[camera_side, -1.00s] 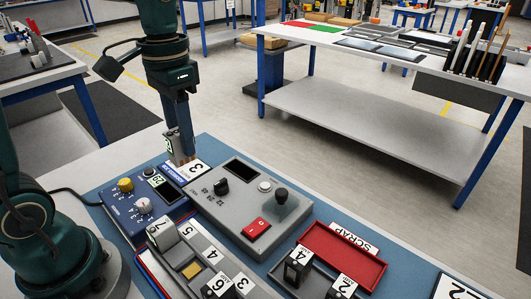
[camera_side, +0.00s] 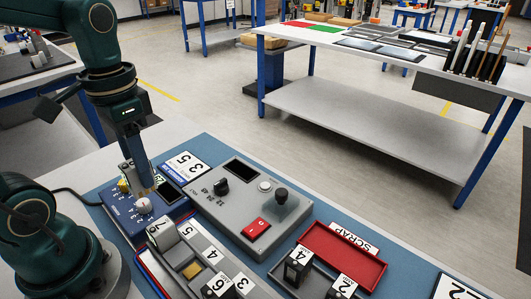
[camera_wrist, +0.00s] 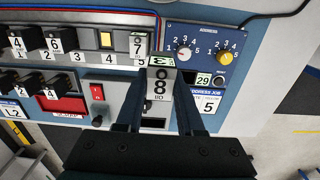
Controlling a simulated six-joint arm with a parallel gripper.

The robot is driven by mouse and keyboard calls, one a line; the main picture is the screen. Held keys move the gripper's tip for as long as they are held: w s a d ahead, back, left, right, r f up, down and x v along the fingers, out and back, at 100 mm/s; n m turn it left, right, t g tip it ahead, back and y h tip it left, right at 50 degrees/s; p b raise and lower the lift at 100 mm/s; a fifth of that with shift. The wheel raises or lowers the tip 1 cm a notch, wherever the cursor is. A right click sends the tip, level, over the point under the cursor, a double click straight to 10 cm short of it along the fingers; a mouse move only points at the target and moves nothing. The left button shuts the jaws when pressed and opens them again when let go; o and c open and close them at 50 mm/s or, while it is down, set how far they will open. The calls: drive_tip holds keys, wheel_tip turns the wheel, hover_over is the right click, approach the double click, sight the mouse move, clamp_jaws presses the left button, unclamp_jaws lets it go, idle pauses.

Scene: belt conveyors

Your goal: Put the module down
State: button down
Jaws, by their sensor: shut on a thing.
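In the side view the gripper is over the blue address box (camera_side: 118,212), and the module is mostly hidden by the fingers. In the wrist view my gripper (camera_wrist: 160,85) has the module between its two dark fingers. The blue box (camera_wrist: 232,32) has a white knob, a yellow knob and a display reading 29. The grey rack (camera_side: 206,270) holds several modules, with "7" (camera_side: 162,232) in the end slot.
A grey tester (camera_side: 235,205) with a screen, knob, red switch and lever stands right of the blue box. A red scrap tray (camera_side: 345,257) and a dark tray (camera_side: 318,290) with modules lie at front right. A job card (camera_side: 185,165) shows 3 and 5.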

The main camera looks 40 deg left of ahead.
idle(0.3)
drive_tip(key=d+f, duration=0.2)
drive_tip(key=d, duration=0.1)
drive_tip(key=d+f, duration=0.2)
drive_tip(key=d, duration=0.2)
drive_tip(key=d+f, duration=0.2)
drive_tip(key=d, duration=0.2)
drive_tip(key=shift+s+d+f, duration=0.25)
drive_tip(key=shift+s+f, duration=0.15)
drive_tip(key=shift+f, duration=1.85)
drive_tip(key=shift+f, duration=0.1)
drive_tip(key=shift+f, duration=0.1)
drive_tip(key=c, duration=0.5)
unclamp_jaws()
